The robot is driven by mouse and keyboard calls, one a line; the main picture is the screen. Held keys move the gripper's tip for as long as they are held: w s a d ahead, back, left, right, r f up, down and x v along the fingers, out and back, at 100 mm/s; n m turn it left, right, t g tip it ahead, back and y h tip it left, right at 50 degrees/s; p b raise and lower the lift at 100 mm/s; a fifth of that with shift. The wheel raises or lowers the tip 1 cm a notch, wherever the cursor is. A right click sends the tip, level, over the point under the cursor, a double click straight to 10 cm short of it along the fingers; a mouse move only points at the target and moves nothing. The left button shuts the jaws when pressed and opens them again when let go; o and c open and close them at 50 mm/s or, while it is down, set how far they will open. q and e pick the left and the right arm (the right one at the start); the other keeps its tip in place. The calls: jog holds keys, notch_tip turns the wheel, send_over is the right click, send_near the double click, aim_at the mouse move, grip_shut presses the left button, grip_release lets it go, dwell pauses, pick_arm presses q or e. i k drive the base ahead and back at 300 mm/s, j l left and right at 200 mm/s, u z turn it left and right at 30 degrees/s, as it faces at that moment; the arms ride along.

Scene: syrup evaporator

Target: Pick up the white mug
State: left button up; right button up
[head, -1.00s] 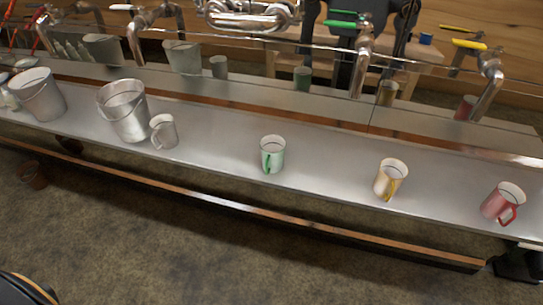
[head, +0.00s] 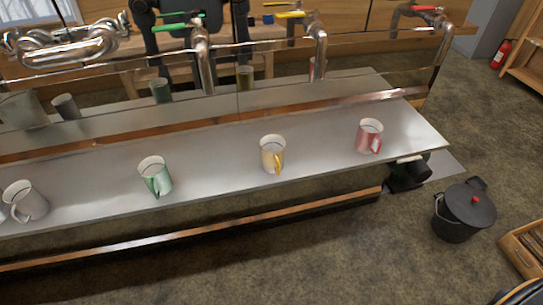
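The white mug (head: 25,201), greyish in this light, stands upright on the metal shelf (head: 215,168) at the far left of the head view, its handle on the near left side. A green mug (head: 155,176), a yellow mug (head: 272,154) and a red mug (head: 369,136) stand in a row to its right, well apart from each other. Neither gripper shows in the head view.
Metal taps with green (head: 180,27), yellow and red handles rise behind the shelf. A black lidded pot (head: 464,210) stands on the floor at right, beside a wooden crate (head: 524,249). The floor in front of the shelf is clear.

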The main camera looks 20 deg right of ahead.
aim_at(23, 198)
jog(key=u, duration=1.3)
